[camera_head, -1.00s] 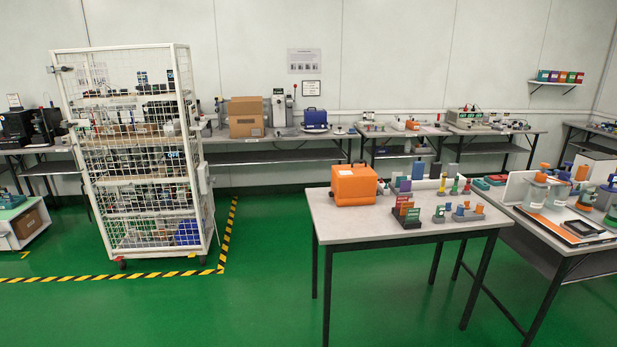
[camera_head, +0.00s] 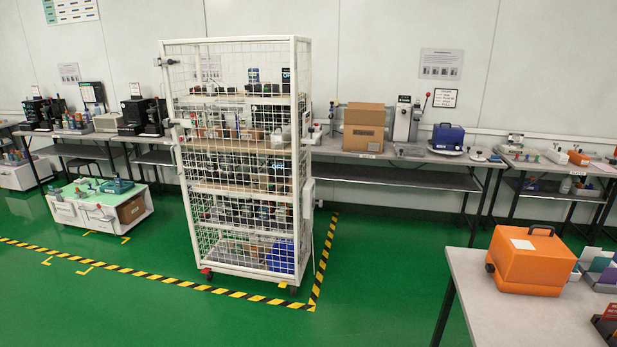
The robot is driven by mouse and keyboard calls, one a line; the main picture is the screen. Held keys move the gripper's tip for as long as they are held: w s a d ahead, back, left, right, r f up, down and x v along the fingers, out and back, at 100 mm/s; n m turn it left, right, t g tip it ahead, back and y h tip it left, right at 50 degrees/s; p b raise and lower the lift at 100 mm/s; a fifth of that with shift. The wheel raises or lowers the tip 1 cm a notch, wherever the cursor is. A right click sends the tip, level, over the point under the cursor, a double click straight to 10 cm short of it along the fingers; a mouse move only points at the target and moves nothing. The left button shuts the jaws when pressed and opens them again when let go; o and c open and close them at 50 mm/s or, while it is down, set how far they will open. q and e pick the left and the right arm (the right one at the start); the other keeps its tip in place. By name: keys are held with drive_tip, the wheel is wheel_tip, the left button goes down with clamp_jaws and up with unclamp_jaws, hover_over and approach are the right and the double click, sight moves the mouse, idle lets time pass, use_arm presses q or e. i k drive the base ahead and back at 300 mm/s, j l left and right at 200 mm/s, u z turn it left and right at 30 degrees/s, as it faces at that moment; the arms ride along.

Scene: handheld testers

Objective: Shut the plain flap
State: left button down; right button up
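Neither of my grippers is in view. I cannot pick out a plain flap for certain. A brown cardboard box (camera_head: 364,129) stands on the back bench; whether a flap of it is open is too small to tell. A second brown box (camera_head: 131,208) sits in the low white cart at the left. A white wire-mesh cage trolley (camera_head: 299,170) with loaded shelves stands in the middle, with latch-like fittings on its sides. An orange case (camera_head: 530,262) with a black handle stands on the near table at the right; it looks closed.
Yellow-black floor tape (camera_head: 140,272) runs in front of and right of the cage. The near grey table (camera_head: 480,310) fills the lower right. Back benches (camera_head: 400,158) line the wall. The low white cart (camera_head: 72,210) stands at the left. Green floor is open in front.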

sight(361, 117)
drive_tip(key=i+z, duration=0.1)
drive_tip(key=i, duration=0.45)
drive_tip(key=i+j, duration=0.1)
drive_tip(key=i, duration=0.45)
drive_tip(key=i+j+z, duration=0.15)
drive_tip(key=i, duration=0.4)
drive_tip(key=i+j, duration=0.1)
drive_tip(key=i, duration=0.4)
drive_tip(key=i+l+z, duration=0.05)
